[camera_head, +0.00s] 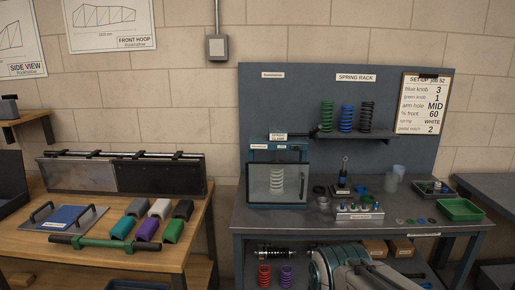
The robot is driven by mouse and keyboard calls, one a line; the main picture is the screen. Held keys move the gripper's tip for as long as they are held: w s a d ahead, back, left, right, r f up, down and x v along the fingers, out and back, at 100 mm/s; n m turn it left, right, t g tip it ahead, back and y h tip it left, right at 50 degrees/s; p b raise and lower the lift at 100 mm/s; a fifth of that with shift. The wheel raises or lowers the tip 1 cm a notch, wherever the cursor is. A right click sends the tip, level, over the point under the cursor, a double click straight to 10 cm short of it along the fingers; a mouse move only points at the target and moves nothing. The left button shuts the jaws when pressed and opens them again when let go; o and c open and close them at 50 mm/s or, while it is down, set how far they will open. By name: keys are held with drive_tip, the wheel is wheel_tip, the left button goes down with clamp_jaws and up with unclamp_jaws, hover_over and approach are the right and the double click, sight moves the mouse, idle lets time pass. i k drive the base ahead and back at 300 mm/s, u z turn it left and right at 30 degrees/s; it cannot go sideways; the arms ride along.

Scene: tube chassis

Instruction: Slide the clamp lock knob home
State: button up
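The spring clamp station is a blue frame (251,170) at the left of the grey workbench. A white spring (277,182) stands upright inside it, behind a clear guard panel (257,190). A small label (278,137), which seems to read CLAMP, sits above the frame, with a small dark part (304,136) beside it. I cannot tell whether that part is the lock knob or how far in it sits. My arm shows at the bottom centre, in front of the bench and well below the clamp. My gripper does not show.
A shelf (345,134) holds green, blue and black springs. A set-up card (425,103) hangs at right. The grey bench (405,213) carries a knob block (359,211), small cups and a green tray (460,209). A wooden table (110,262) with coloured grips stands left, beyond a narrow gap.

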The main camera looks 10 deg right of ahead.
sight(297, 147)
drive_tip(key=z, duration=0.2)
drive_tip(key=i, duration=0.95)
drive_tip(key=z, duration=0.6)
